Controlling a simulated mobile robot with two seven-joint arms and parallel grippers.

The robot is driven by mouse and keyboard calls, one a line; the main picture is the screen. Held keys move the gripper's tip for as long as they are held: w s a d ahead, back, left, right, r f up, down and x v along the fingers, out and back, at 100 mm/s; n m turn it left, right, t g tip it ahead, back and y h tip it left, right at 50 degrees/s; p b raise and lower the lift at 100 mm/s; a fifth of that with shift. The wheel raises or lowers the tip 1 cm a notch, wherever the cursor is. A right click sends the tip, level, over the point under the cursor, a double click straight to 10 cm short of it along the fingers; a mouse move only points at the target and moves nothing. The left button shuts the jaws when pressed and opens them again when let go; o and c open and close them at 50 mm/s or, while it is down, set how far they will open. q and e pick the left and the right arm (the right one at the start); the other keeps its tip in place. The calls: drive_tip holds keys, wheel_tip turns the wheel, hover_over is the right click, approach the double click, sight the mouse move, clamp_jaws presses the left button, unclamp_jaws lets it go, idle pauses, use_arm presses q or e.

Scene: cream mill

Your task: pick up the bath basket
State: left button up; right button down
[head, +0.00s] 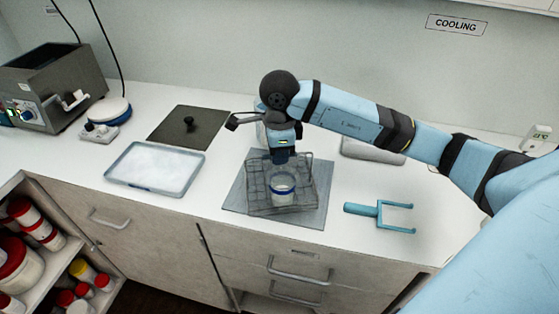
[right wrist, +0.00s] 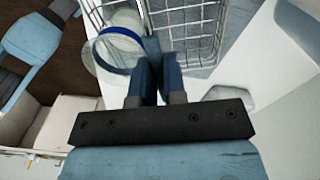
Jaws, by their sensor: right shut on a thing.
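The bath basket (head: 257,191) is a wire basket over the grey mat in the middle of the counter in the head view. A clear jar with a blue band (head: 283,190) stands inside it. The basket's wire walls (right wrist: 190,24) and the jar (right wrist: 118,50) also show in the right wrist view. My right gripper (head: 283,158) comes down from above at the basket's far side. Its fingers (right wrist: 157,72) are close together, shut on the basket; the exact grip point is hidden. I cannot tell whether the basket touches the mat. My left gripper is not in view.
The grey mat (head: 233,200) lies under the basket. A blue forked tool (head: 380,215) lies to the right. Open shelves hold several jars (head: 28,222) at lower left.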

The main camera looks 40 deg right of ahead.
wheel_tip(320, 180, up, 18)
drive_tip(key=shift+p, duration=0.45)
idle(0.9)
